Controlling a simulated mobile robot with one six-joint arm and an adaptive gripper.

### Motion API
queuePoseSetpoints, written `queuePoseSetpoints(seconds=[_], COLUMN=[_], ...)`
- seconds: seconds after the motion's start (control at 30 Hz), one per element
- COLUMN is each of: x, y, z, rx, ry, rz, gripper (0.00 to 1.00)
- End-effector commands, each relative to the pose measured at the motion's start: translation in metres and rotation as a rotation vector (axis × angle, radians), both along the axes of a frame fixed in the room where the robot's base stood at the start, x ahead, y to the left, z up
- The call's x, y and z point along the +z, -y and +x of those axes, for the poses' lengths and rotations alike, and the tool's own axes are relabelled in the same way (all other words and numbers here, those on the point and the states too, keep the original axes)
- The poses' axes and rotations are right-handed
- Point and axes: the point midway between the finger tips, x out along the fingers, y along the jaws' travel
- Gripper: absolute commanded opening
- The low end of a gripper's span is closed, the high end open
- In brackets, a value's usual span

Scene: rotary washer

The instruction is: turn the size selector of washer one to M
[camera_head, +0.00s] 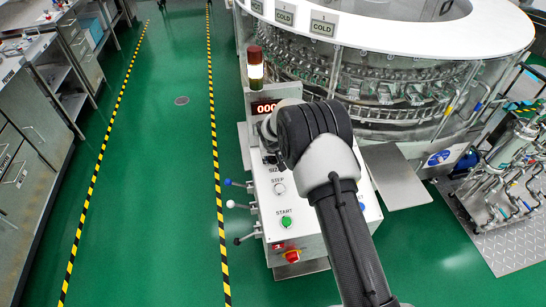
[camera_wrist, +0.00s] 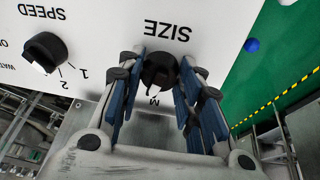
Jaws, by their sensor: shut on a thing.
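The size selector (camera_wrist: 160,72) is a black knob under the upside-down word SIZE on the white control panel (camera_wrist: 110,40) in the wrist view. My gripper (camera_wrist: 160,64) has its blue-padded fingers on the knob's left and right sides, shut on it. A letter M shows just below the knob, on its side toward my gripper's palm. The knob's lower end points roughly toward the M; exact alignment is hard to tell.
The speed knob (camera_wrist: 45,50) is left of the size selector in the wrist view. Green floor is clear to the left.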

Motion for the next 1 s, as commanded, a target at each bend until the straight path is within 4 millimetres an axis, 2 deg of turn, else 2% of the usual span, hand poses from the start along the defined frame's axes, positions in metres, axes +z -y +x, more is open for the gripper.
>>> queuePoseSetpoints(seconds=[0.3, 0.7, 0.73, 1.0], x=[0.0005, 0.0001, 0.0001, 0.0000], y=[0.0011, 0.0010, 0.0010, 0.0010], z=[-0.0002, 0.0000, 0.0000, -0.0001], rx=[0.237, 0.267, 0.267, 0.267], ry=[0.017, 0.021, 0.021, 0.020], rz=[-0.062, -0.069, -0.069, -0.069], gripper=[0.09, 0.09, 0.35, 0.53])
